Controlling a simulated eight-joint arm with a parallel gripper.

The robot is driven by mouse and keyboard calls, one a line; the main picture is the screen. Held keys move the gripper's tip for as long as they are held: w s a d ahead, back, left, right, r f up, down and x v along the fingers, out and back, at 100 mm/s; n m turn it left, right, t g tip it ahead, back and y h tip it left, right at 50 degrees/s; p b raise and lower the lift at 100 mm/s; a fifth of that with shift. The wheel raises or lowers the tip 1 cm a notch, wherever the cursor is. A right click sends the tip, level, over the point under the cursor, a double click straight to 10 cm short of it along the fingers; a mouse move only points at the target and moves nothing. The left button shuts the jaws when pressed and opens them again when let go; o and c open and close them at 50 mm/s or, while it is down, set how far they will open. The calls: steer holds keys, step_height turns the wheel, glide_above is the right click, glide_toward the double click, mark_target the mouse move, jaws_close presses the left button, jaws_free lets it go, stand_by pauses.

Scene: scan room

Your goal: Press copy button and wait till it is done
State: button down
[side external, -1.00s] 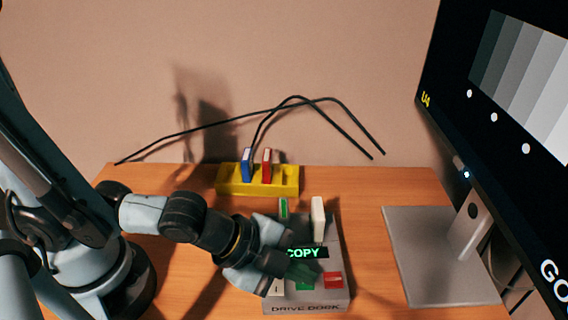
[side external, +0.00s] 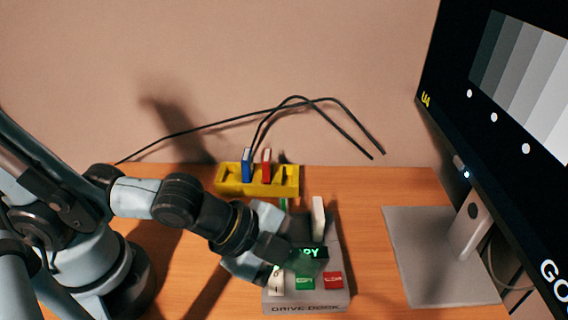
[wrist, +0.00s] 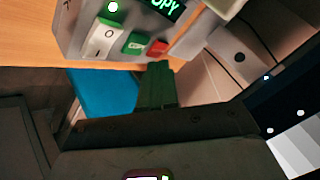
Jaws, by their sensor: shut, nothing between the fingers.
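The grey drive dock (side external: 338,262) stands on the desk. Its green copy button (side external: 305,284) is in the front row, with a red button (side external: 333,280) to its right and a white rocker switch (side external: 276,286) to its left. The copy button also shows in the wrist view (wrist: 138,43). The lit display (side external: 310,252) is partly hidden by my fingers and shows "PY". A white drive (side external: 318,218) and a green drive (side external: 283,204) stand upright at the dock's back. My gripper (side external: 306,262) is shut and empty, raised above the buttons and apart from them.
A yellow rack (side external: 232,184) behind the dock holds a blue drive (side external: 246,165) and a red drive (side external: 266,164). A large monitor (side external: 510,150) on a grey stand (side external: 415,260) is at the right. Black cables lie along the wall.

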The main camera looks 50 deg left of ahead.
mark_target(299, 282)
steer(key=shift+r, duration=1.95)
steer(key=w+a+n+y, duration=0.1)
steer(key=a+n, duration=0.1)
steer(key=a, duration=0.1)
steer(key=w+a+n+y, duration=0.1)
steer(key=w+a+n, duration=0.1)
steer(key=a, duration=0.1)
steer(key=w+a+n, duration=0.2)
steer(key=a+n, duration=0.1)
steer(key=shift+a+r+y, duration=0.35)
steer(key=shift+y, duration=0.05)
steer(key=a+r+n+y, duration=0.1)
steer(key=a+n+y, duration=0.2)
steer(key=a+n, duration=0.6)
steer(key=a, duration=0.4)
steer(key=shift+w+n, duration=0.2)
steer(key=shift+n, duration=0.2)
